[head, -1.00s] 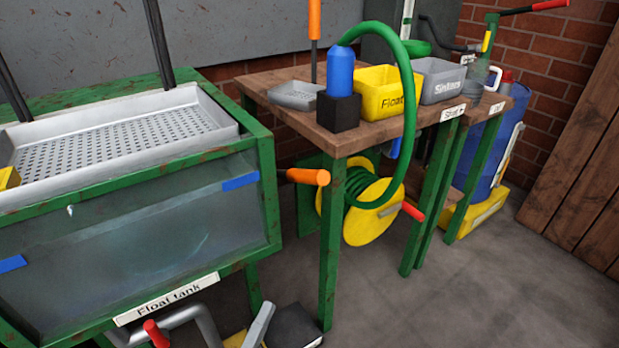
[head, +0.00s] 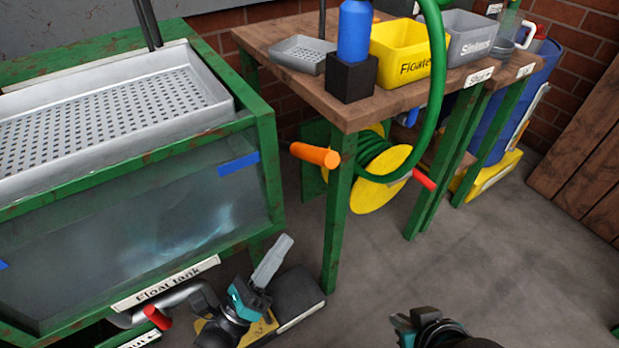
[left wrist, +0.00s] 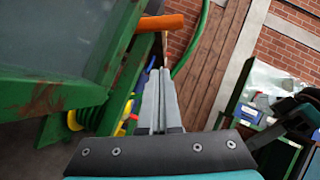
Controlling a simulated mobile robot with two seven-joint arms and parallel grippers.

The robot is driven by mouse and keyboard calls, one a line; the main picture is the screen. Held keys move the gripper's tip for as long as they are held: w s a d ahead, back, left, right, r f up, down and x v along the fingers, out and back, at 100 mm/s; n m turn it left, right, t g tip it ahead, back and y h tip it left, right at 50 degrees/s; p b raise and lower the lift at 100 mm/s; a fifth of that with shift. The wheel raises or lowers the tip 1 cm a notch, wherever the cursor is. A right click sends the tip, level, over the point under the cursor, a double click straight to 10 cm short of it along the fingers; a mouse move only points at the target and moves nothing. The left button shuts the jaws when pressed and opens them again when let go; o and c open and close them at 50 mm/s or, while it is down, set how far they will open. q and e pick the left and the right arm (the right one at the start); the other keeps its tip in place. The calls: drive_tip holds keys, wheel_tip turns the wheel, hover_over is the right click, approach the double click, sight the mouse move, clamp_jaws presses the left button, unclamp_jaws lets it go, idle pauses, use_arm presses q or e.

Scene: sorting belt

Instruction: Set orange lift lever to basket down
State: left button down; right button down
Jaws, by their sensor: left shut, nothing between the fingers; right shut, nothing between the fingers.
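The orange lift lever (head: 314,154) sticks out at the right front of the float tank, its handle roughly level. It also shows in the left wrist view (left wrist: 160,22), just beyond my fingertips. The grey perforated basket (head: 212,84) sits high at the top of the tank frame, with dark rods above it. My left gripper (head: 275,255) is shut and empty, below the lever and apart from it; its grey fingers (left wrist: 160,95) point up toward the handle. My right gripper (head: 408,325) is shut at the bottom of the head view, partly cut off.
The green-framed float tank (head: 262,150) fills the left. A wooden table (head: 262,42) with yellow (head: 432,68) and grey bins stands right of the lever. A green hose on a yellow reel (head: 398,160) and a red handle (head: 425,180) are close by. Floor at right is clear.

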sight(310, 157)
use_arm(q)
drive_tip(key=a+r+x, duration=0.2)
drive_tip(key=x, duration=1)
drive_tip(key=shift+w+d+r, duration=0.2)
drive_tip(key=shift+w+r, duration=0.05)
drive_tip(key=shift+w, duration=0.1)
use_arm(e)
drive_tip(key=shift+w+a+t, duration=0.3)
drive_tip(key=shift+w+a, duration=0.05)
use_arm(q)
drive_tip(key=shift+r, duration=0.15)
